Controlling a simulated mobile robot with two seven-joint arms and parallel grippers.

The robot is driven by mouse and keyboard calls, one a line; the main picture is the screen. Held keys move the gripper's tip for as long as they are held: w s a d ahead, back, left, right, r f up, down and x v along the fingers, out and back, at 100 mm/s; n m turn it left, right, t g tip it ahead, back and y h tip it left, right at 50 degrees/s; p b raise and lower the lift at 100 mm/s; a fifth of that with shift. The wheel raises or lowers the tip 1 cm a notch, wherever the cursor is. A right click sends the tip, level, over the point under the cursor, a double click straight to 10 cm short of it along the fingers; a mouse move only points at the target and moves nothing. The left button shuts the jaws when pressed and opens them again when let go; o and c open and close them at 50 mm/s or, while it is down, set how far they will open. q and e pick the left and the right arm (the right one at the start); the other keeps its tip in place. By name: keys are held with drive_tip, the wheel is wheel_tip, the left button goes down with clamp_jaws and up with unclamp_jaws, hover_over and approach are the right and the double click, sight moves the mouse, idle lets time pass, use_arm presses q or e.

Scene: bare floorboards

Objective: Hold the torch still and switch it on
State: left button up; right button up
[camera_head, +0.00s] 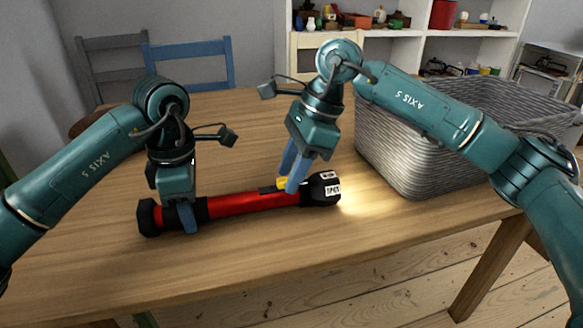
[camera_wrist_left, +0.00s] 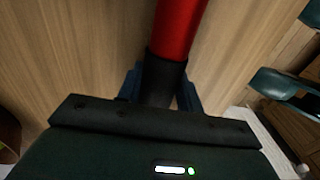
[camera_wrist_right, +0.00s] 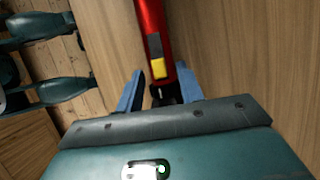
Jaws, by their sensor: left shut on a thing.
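The torch (camera_head: 252,202) lies on the wooden table, red with a black left end and a black head (camera_head: 324,189) at the right. A bright glow lies on the table in front of the head, so the torch is lit. Its yellow switch (camera_wrist_right: 158,68) shows on top, beside a dark slot. My left gripper (camera_head: 188,217) is shut on the torch's black grip (camera_wrist_left: 163,80). My right gripper (camera_head: 290,188) is open over the torch near the switch, its blue fingers apart on either side in the right wrist view. Whether they touch the torch is unclear.
A large grey woven basket (camera_head: 400,163) stands on the table at the right. Chairs (camera_head: 190,62) are behind the table, and shelves (camera_head: 470,47) with small objects stand at the back. The table's front strip (camera_head: 220,262) is clear.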

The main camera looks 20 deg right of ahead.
drive_tip(key=v, duration=1.2)
use_arm(q)
drive_tip(key=o, duration=1.2)
drive_tip(key=shift+r, duration=0.1)
